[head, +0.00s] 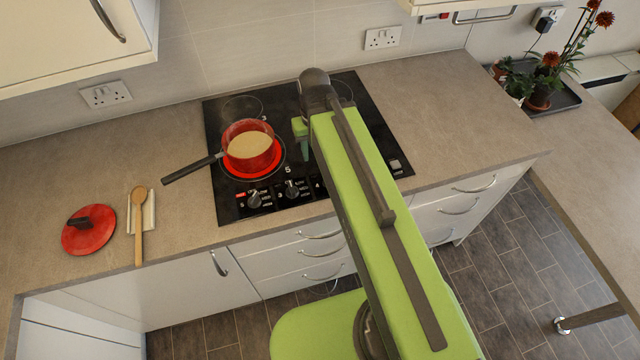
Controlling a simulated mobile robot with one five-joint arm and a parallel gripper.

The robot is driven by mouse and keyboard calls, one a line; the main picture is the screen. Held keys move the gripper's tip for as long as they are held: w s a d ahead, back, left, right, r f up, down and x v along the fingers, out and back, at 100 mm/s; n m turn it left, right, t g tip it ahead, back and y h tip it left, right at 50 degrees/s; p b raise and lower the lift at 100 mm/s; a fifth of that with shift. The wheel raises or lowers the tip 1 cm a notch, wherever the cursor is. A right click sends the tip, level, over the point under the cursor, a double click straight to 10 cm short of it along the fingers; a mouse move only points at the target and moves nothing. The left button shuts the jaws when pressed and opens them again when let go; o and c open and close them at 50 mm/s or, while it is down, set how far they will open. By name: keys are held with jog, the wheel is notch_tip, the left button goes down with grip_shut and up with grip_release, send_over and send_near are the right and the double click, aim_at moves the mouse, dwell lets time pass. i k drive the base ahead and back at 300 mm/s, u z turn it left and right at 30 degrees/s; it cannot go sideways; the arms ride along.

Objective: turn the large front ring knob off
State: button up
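The black hob (228,207) is set in the worktop and has a row of dark knobs along its front edge. The left knob (254,199) has a small lit red mark beside it. A second knob (291,189) is to its right. The front left ring (233,174) glows red under a red saucepan (247,153) with pale contents. My green arm crosses the right of the hob and hides part of the knob row. My gripper (303,140) shows only partly beside the arm's dark joint, above the hob and apart from the visible knobs. Its fingers are too hidden to read.
The pan's black handle (192,169) sticks out left over the worktop. A red lid (89,230) and a wooden spoon (139,222) on a pale rest lie left of the hob. A plant tray (565,97) stands at far right. The worktop right of the hob is clear.

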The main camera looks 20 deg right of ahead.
aim_at(254, 201)
jog(key=z, duration=0.95)
jog(key=k, duration=1.45)
jog(key=u, duration=0.95)
jog(key=i, duration=0.5)
